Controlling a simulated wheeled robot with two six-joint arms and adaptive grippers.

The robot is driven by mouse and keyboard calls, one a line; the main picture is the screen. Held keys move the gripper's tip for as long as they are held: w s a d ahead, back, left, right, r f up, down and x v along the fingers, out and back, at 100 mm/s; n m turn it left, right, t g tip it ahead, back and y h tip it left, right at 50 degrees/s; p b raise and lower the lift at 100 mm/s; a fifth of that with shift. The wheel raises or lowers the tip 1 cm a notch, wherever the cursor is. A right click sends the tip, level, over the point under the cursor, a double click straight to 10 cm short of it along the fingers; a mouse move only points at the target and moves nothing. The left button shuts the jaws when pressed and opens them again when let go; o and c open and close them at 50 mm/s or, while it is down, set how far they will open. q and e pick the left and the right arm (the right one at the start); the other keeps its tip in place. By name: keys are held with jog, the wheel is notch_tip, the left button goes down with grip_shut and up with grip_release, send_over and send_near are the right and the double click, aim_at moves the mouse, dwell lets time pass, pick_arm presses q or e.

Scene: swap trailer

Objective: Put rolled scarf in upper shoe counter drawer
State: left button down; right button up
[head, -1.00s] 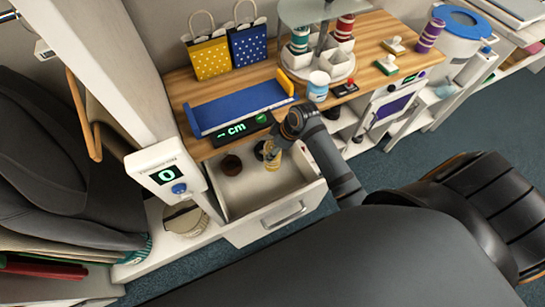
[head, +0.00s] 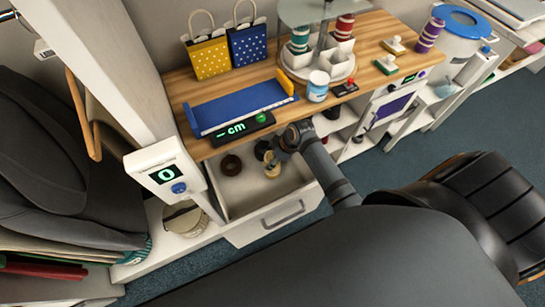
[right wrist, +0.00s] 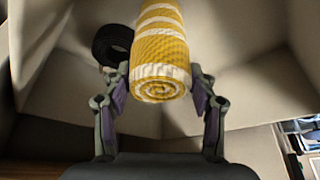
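The rolled scarf (right wrist: 158,60), yellow with white bands, lies between the two fingers of my right gripper (right wrist: 160,80), which appear to touch its sides. In the head view the scarf (head: 271,169) shows small below the right gripper (head: 267,153), inside the open upper drawer (head: 240,195) of the shoe counter. Whether the scarf touches the drawer floor is hard to tell. A dark round item (head: 231,165) is in the drawer beside it; it shows as a dark ring (right wrist: 112,45) in the wrist view. My left gripper is not in view.
The wooden counter top (head: 185,95) above the drawer holds a blue tray (head: 240,107), a display reading "cm" (head: 240,129), two gift bags (head: 228,52) and a tiered stand (head: 318,66). A post with a display box (head: 165,172) stands left of the drawer.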

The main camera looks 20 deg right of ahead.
jog(key=o, duration=0.4)
jog(key=shift+r, duration=0.2)
jog(key=v, duration=1.2)
jog(key=shift+p, duration=0.3)
